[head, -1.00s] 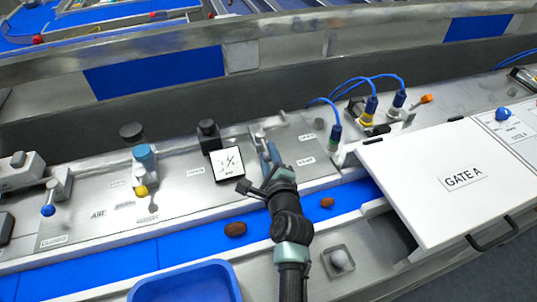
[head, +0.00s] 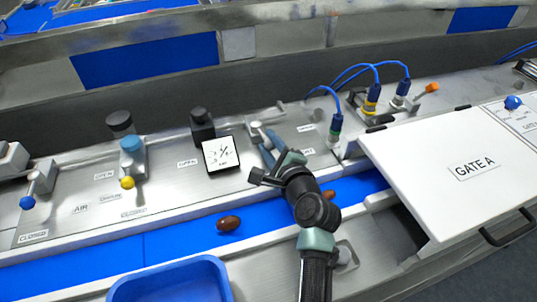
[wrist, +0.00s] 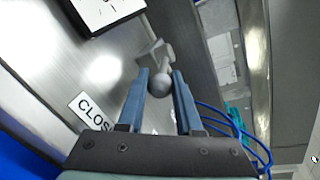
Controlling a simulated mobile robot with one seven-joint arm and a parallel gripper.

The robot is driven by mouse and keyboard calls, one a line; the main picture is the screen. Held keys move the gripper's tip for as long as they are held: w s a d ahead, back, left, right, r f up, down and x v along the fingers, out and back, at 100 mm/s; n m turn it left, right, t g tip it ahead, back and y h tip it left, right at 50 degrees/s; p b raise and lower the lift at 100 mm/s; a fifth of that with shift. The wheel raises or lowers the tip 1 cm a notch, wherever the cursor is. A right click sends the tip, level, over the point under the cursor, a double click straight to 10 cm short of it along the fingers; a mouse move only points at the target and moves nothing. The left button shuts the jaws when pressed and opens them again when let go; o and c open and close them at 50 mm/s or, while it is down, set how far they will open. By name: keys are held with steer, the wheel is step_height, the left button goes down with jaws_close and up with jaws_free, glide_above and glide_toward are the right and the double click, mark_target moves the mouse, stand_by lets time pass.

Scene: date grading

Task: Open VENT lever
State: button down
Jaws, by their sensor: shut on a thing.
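A grey lever (head: 257,130) with a ball knob (wrist: 161,84) stands on the steel control panel, right of the square gauge. No VENT lettering is readable beside it. My gripper (head: 268,151) is at this lever, and its fingers hide part of it in the head view. In the wrist view the blue-grey fingers (wrist: 160,88) lie on both sides of the knob, shut on it. A CLOSED label (wrist: 92,110), partly cut off by the gripper, lies left of the fingers.
A white dial gauge (head: 221,154) is close left of my gripper. Blue cables with connectors (head: 335,128) and the GATE A cover (head: 440,165) are to the right. A date (head: 228,223) lies on the blue belt (head: 185,240). A blue bin (head: 218,270) is in front.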

steer(key=shift+w+d+f+n+g+y+b, duration=0.25)
steer(key=shift+n+y+b, duration=0.35)
steer(key=shift+b, duration=0.55)
steer(key=shift+w+d+f+n+g+y+b, duration=0.15)
steer(key=shift+d+n+g+y+b, duration=0.35)
steer(key=shift+b, duration=0.6)
steer(key=shift+w+d+r+n+g+y+b, duration=0.15)
steer(key=shift+n+g+y+b, duration=0.15)
steer(key=shift+n+y+b, duration=0.25)
steer(key=shift+w+d+r+n+g+y+b, duration=0.15)
steer(key=shift+n+g+y+b, duration=0.15)
steer(key=shift+y+b, duration=0.35)
steer(key=c, duration=0.8)
jaws_free()
steer(key=shift+c, duration=0.2)
steer(key=shift+r, duration=0.1)
steer(key=b+v, duration=0.3)
steer(key=v, duration=1)
steer(key=shift+w, duration=0.1)
